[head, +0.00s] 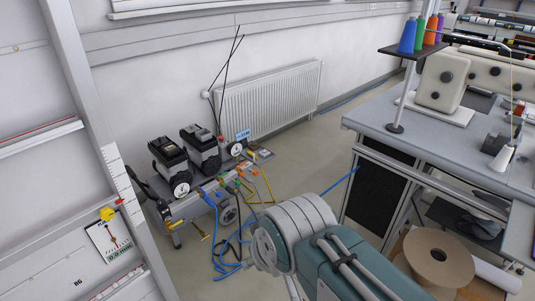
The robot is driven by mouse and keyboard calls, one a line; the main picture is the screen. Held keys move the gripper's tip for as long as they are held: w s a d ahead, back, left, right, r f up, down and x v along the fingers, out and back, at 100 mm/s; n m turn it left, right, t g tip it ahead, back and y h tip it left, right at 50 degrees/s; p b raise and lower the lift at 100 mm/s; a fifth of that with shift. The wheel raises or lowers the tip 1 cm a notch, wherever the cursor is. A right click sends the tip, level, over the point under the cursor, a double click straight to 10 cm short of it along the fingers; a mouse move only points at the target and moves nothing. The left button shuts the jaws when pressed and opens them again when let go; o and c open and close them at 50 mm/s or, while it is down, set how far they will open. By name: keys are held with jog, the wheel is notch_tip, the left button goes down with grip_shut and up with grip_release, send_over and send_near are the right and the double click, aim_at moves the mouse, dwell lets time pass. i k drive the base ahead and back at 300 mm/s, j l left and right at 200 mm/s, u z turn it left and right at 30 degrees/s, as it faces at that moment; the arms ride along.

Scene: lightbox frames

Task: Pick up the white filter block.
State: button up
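I cannot make out a white filter block in the head view. Links of my own arm cover the bottom middle and hide the floor behind them. My gripper does not show, so I cannot see whether it is open or shut.
A machine with black-topped units (200,150) and hoses stands at left by the radiator (270,100). A sewing table (400,130) carries a white machine (440,85) at right. A tan roll (437,262) stands in front of the table. Blue hoses (222,240) lie on the floor. Some floor (305,165) is clear.

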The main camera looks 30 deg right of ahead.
aim_at(265, 153)
jog(key=i+l+z, duration=0.45)
jog(key=i, duration=0.35)
jog(key=i+z, duration=0.45)
jog(key=i, duration=0.3)
jog(key=i+l+u, duration=0.25)
jog(key=i, duration=0.4)
jog(key=i+l+u, duration=0.25)
jog(key=i+l, duration=0.3)
jog(key=i+l+u, duration=0.35)
jog(key=k+j, duration=0.05)
